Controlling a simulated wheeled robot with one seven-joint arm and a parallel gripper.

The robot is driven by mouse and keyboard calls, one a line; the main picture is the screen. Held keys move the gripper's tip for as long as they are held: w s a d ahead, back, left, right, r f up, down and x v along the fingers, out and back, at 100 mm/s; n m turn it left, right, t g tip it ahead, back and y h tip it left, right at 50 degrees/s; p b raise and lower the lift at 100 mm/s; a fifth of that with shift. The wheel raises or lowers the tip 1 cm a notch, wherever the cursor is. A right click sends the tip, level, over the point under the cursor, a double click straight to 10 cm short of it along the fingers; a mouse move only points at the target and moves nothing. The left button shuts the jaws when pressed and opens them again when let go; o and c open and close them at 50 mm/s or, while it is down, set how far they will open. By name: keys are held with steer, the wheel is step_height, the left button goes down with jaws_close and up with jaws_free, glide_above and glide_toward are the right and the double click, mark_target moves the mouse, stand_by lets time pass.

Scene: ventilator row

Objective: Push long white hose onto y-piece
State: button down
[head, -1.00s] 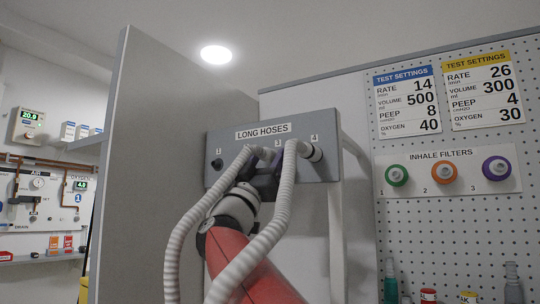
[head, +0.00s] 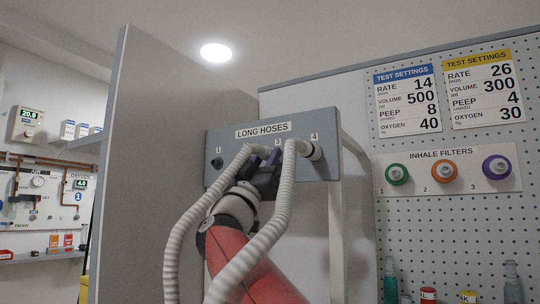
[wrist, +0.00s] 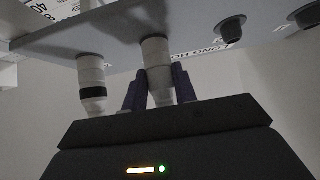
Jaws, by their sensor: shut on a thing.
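Two long white corrugated hoses hang in the head view, the left hose (head: 187,225) and the right hose (head: 283,205). Their upper ends meet the grey LONG HOSES panel (head: 228,165) near 3 and 4. In the wrist view, my gripper (wrist: 159,92) has its purple fingers on either side of the white end cuff (wrist: 155,52) at the middle port and is shut on it. The cuff still meets the panel. The other hose's cuff (wrist: 91,72), with a black band, sits in the panel to its left. I see no y-piece.
An empty dark port (head: 217,163) shows at 1; the wrist view shows two dark ports at right. A tall grey partition (head: 150,170) stands close on the left. Inhale filters (head: 444,171) hang on the pegboard at right, above several bottles.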

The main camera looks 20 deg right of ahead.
steer(key=shift+s+a, duration=0.25)
steer(key=shift+s+a+b, duration=0.35)
steer(key=shift+s+a, duration=1.3)
steer(key=shift+w+f, duration=0.1)
